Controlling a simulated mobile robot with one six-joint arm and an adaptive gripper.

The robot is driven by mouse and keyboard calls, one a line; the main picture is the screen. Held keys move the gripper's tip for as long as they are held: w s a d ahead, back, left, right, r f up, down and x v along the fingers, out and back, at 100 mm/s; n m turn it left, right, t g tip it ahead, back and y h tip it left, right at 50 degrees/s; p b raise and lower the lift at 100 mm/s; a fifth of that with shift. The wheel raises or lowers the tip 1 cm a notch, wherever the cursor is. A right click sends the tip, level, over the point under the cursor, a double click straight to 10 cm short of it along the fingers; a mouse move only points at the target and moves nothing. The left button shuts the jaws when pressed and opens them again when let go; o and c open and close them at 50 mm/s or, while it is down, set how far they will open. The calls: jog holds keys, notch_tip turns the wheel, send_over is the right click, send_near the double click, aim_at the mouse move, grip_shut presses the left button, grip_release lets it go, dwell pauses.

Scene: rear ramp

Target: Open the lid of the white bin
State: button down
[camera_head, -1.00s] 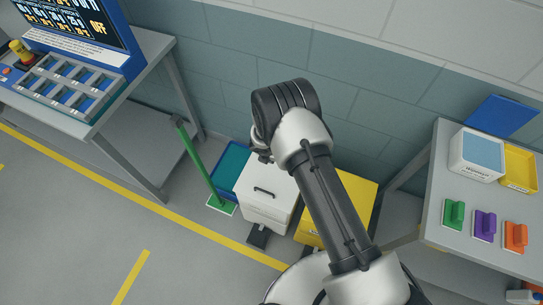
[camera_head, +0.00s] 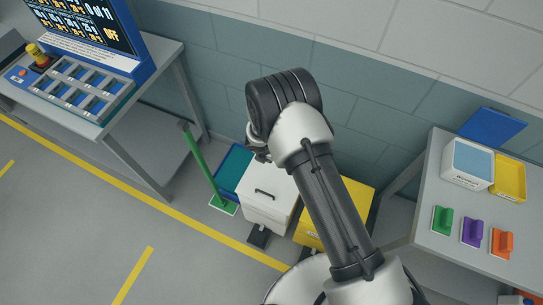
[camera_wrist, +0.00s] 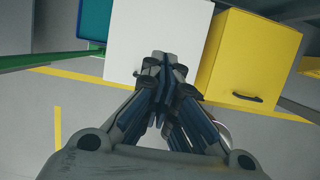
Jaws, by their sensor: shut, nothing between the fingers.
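The white bin (camera_head: 268,212) stands on the floor by the wall, its lid (camera_head: 275,185) shut, with a black handle (camera_head: 264,194) on top. In the wrist view the white bin (camera_wrist: 150,28) fills the upper middle, directly beyond the fingers. My gripper (camera_wrist: 165,62) is shut and empty, its fingertips overlapping the bin's near edge in the picture. I cannot tell whether they touch it. The white bin's handle is mostly hidden behind the fingers in the wrist view. In the head view my wrist hides most of the gripper.
A yellow bin (camera_wrist: 245,55) with a dark handle stands close on the right. A control desk (camera_head: 75,90) stands left, a table (camera_head: 420,225) right. Floor in front is open.

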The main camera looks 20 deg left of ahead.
jog(key=shift+s+r, duration=0.2)
jog(key=shift+r, duration=0.35)
